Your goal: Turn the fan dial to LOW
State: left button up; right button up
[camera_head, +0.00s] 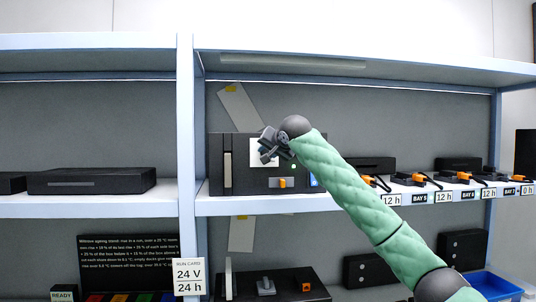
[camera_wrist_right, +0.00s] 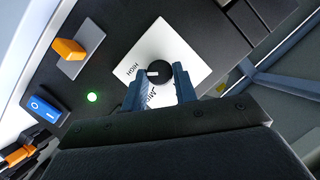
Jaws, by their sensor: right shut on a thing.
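The fan dial (camera_wrist_right: 161,69) is a round black knob with a white pointer mark, on a white plate (camera_wrist_right: 184,58) in the right wrist view. The pointer faces left in that view, and the word HIGH is printed to the left of the dial. Another label below is partly hidden by my fingers. My right gripper (camera_wrist_right: 159,76) is shut on the dial, one finger on each side. In the head view my right gripper (camera_head: 270,146) covers the dial in front of the black control box (camera_head: 240,180). My left gripper is not in view.
Beside the dial are an orange lever (camera_wrist_right: 68,49), a blue rocker switch (camera_wrist_right: 44,109) and a lit green lamp (camera_wrist_right: 92,97). Black bays with orange-ended cables stand right on the same shelf. A divider post (camera_head: 186,120) stands left of the box.

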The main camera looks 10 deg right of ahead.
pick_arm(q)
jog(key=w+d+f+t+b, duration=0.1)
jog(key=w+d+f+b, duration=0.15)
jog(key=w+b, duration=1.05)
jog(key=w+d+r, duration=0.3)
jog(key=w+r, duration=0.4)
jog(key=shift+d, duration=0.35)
pick_arm(e)
jog(key=shift+a+f+n+t+h, duration=0.25)
jog(key=shift+n+t+h, duration=0.3)
jog(key=shift+n+h, duration=2)
jog(key=shift+a+f+n+t+h, duration=0.25)
jog(key=shift+n+t+h, duration=0.6)
jog(key=shift+n, duration=3.05)
jog(key=shift+a+f+n+t+h, duration=0.1)
jog(key=shift+a+n+t+h, duration=0.25)
jog(key=shift+n+h, duration=2.35)
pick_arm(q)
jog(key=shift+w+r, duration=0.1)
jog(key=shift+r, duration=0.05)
pick_arm(e)
jog(key=shift+n+y, duration=0.55)
jog(key=shift+y, duration=0.05)
jog(key=o, duration=1)
jog(key=shift+c, duration=0.2)
